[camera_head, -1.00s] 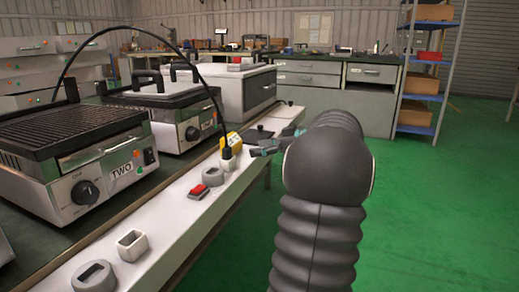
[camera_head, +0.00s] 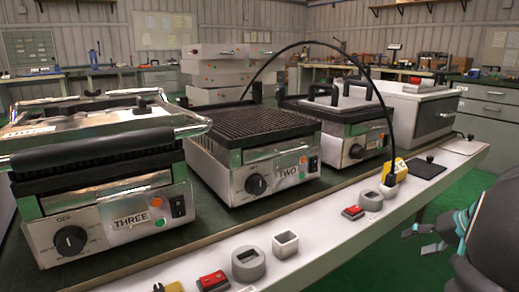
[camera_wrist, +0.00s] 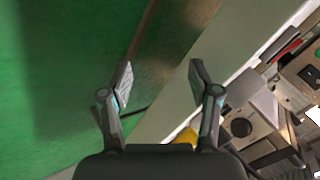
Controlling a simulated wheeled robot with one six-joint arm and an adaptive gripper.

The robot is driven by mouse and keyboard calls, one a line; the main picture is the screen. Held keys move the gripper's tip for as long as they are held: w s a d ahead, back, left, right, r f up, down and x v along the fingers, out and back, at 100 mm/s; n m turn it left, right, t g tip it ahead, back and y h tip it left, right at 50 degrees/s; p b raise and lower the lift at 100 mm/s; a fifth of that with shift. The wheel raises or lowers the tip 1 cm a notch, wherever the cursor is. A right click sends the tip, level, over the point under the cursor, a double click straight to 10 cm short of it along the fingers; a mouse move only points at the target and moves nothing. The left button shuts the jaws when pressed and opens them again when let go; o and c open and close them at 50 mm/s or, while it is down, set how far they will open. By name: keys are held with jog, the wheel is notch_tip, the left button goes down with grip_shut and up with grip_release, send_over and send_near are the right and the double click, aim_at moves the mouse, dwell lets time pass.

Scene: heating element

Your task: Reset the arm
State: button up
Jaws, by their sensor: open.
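My gripper (camera_head: 422,238) is at the right edge of the head view, beside the front edge of the white ledge (camera_head: 335,235). In the wrist view my gripper (camera_wrist: 160,85) has its two fingers spread wide, with nothing between them. Below the fingers are the green floor (camera_wrist: 45,60) and a pale ledge edge (camera_wrist: 190,90). Part of my arm is cut off by the right side of the head view.
Grills marked THREE (camera_head: 130,215) and TWO (camera_head: 270,180) stand on the bench, with another grill (camera_head: 345,135) and a white box (camera_head: 425,110) behind. A black cable (camera_head: 300,43) arches down to a yellow-tagged plug (camera_head: 394,172). Red switches (camera_head: 353,212) and grey sockets (camera_head: 248,263) line the ledge.

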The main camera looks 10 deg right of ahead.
jog(key=s+a+r+n+h+p, duration=0.1)
jog(key=s+a+r+n+p, duration=0.1)
jog(key=a, duration=0.9)
jog(key=s+a+r+n+g+h+p, duration=0.1)
jog(key=s+a+r+p, duration=0.3)
jog(key=a, duration=0.8)
jog(key=s+a+r+n+h+p, duration=0.1)
jog(key=s+a+r+n+p, duration=0.2)
jog(key=s+a, duration=0.4)
jog(key=a+r+n, duration=0.1)
jog(key=a+r, duration=0.1)
jog(key=a, duration=0.2)
jog(key=shift+a+g, duration=0.3)
jog(key=shift+a, duration=0.1)
jog(key=shift+s+r, duration=0.1)
